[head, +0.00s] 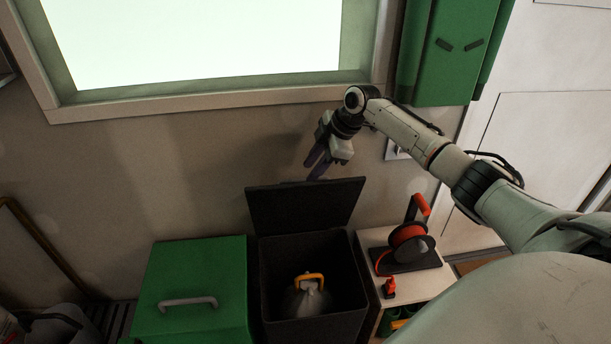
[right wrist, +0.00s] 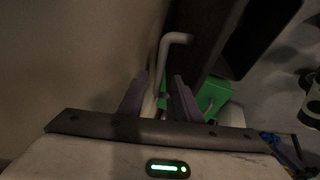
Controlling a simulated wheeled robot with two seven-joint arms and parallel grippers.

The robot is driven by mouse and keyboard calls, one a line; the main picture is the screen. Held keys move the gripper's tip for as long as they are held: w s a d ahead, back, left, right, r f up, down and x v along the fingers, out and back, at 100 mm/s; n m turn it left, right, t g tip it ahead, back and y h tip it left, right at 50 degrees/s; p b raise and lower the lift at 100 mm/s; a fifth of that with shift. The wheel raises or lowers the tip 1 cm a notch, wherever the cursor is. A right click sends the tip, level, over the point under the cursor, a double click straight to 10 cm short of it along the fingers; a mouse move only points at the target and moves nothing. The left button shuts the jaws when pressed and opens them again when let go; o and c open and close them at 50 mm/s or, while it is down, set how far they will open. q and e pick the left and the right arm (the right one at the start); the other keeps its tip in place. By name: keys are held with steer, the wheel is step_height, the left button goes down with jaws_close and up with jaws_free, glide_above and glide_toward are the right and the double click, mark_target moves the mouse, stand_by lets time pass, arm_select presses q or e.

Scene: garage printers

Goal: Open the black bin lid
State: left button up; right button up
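The black bin (head: 314,328) stands against the wall, with its lid (head: 305,208) raised nearly upright at the back. Inside the bin is a pale bag-like object with a yellow handle (head: 310,278). My right gripper (head: 316,170) is just above the raised lid's top edge, pointing down. In the right wrist view its two purple fingers (right wrist: 158,98) are apart. A pale bent bar, seemingly the lid's handle (right wrist: 176,38), runs down between or behind the fingers; I cannot tell whether they touch it. The dark lid (right wrist: 210,35) also shows there. My left gripper is out of view.
A closed green bin (head: 190,270) with a grey handle stands left of the black bin. A small table (head: 430,284) with a red cable reel (head: 408,245) stands at right. A window and a green wall cabinet (head: 455,50) are above.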

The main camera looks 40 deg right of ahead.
steer(key=shift+v, duration=1.85)
